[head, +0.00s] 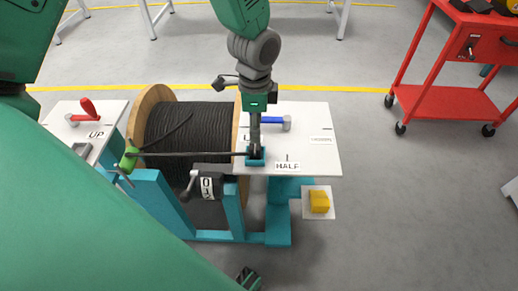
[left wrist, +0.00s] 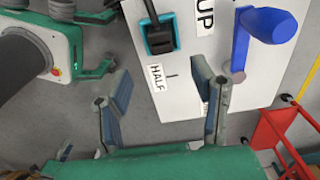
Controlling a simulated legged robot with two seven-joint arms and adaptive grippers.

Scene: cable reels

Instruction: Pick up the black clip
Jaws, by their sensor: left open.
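A black piece that looks like the black clip (left wrist: 161,38) sits in a square teal holder (left wrist: 147,48) on the white right-hand table top (head: 312,160). The cable runs to it. In the head view, the holder (head: 249,161) is partly hidden by my left gripper (head: 255,142), which points down over it. In the left wrist view, my left gripper (left wrist: 162,86) is open with nothing between its fingers. The holder lies beyond the gap between the fingertips. A dark green part, likely my right gripper (head: 248,279), shows at the bottom edge; its fingers are unclear.
A cable reel (head: 187,135) stands left of the table top. Its black cable passes a green clamp (head: 129,160). A blue-handled lever (head: 268,121) stands behind the holder. A crank box (head: 210,180) sits left of it. A red cart (head: 450,105) is at far right.

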